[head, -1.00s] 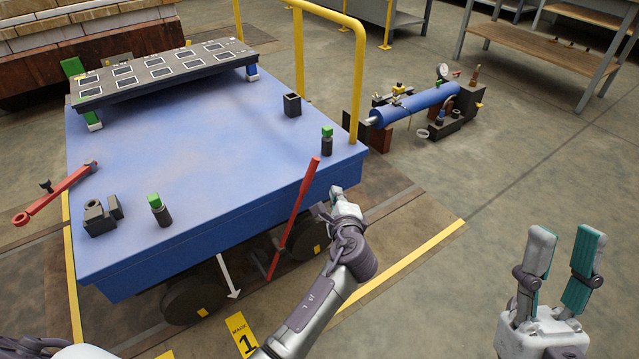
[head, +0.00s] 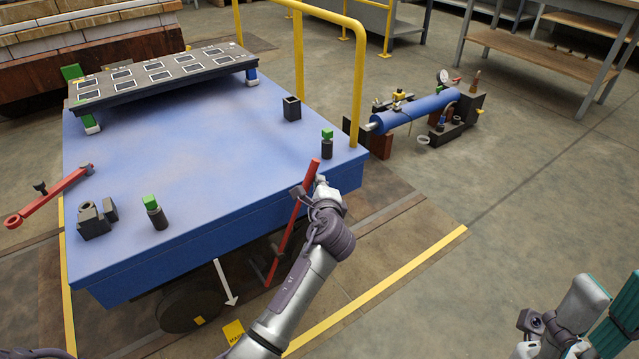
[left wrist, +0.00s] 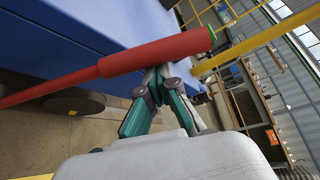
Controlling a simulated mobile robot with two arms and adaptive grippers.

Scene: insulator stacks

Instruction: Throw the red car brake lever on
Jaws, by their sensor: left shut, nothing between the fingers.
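The red brake lever (head: 285,241) stands tilted at the near side of the blue car (head: 180,150), its top leaning right above the deck edge. My left gripper (head: 319,182) is at the lever's upper end, partly hidden by its own wrist. In the left wrist view the lever's thick red grip (left wrist: 155,54) crosses in front of the left fingertips (left wrist: 163,76). The fingers are shut with nothing between them; I cannot tell whether they touch the lever. My right gripper (head: 606,290) is at the lower right, away from the car, its fingers apart and partly cut off.
A yellow rail (head: 357,75) rises from the car's right side. Another red lever (head: 50,198) is at the car's left. A blue cylinder rig (head: 415,110) stands on the floor behind right. The floor at right (head: 520,200) is clear.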

